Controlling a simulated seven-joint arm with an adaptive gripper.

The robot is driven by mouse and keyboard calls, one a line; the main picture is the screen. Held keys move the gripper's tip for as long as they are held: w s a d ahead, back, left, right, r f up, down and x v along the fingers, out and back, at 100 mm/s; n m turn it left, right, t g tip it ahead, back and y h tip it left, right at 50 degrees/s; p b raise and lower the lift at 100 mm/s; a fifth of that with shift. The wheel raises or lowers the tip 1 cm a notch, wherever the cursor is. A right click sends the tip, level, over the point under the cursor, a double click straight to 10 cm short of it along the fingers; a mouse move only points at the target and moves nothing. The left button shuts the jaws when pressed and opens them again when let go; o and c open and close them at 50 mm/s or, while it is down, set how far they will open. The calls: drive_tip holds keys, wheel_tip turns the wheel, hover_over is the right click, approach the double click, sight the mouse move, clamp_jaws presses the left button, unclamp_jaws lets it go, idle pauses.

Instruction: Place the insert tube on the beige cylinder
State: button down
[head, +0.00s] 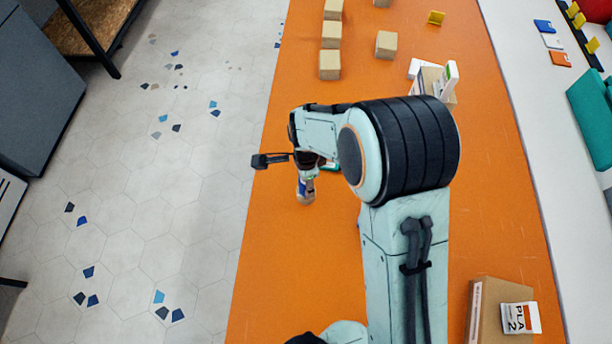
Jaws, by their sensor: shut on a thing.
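My gripper (309,172) points down over the orange table, left of my big arm joint, and is partly hidden by my wrist. It is shut on a small blue and white piece that looks like the insert tube (302,187). A small beige thing, seemingly the beige cylinder (307,199), shows directly below it. The two overlap in this view. I cannot tell whether they touch or how they line up.
The orange table (275,250) is clear in front and to the left. Several beige blocks (329,64) stand at the back. A box with white items (432,82) stands behind my arm. A cardboard box with a PLA label (500,310) lies front right.

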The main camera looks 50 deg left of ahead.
drive_tip(key=c, duration=0.8)
unclamp_jaws()
wheel_tip(320, 180, up, 12)
drive_tip(key=shift+r, duration=0.2)
drive_tip(key=shift+d, duration=0.1)
